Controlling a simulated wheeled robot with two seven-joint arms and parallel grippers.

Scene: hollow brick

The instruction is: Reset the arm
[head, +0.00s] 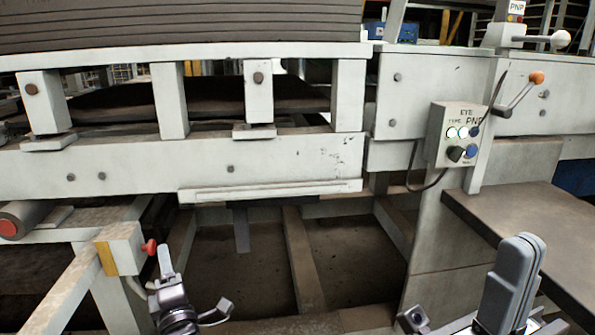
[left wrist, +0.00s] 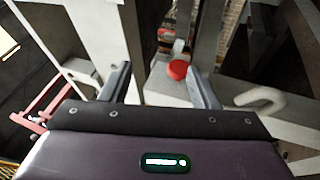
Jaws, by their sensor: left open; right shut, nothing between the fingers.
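My left gripper (head: 165,261) stands upright at the lower left of the head view, seen nearly edge-on, just right of a red knob (head: 150,247). In the left wrist view my left gripper (left wrist: 157,70) is open, with its two fingers well apart and nothing held. The red knob (left wrist: 177,70) shows between the fingers in that view; I cannot tell its distance from them. My right gripper (head: 519,256) is upright at the lower right, shut and empty, in front of a dark tabletop.
The knob sits on a white and yellow box (head: 121,248) on a slanted beam. A large white machine frame (head: 270,160) spans the back. A control box (head: 456,135) and orange-tipped lever (head: 536,78) are at right, above the dark tabletop (head: 550,225). Open floor shows between the grippers.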

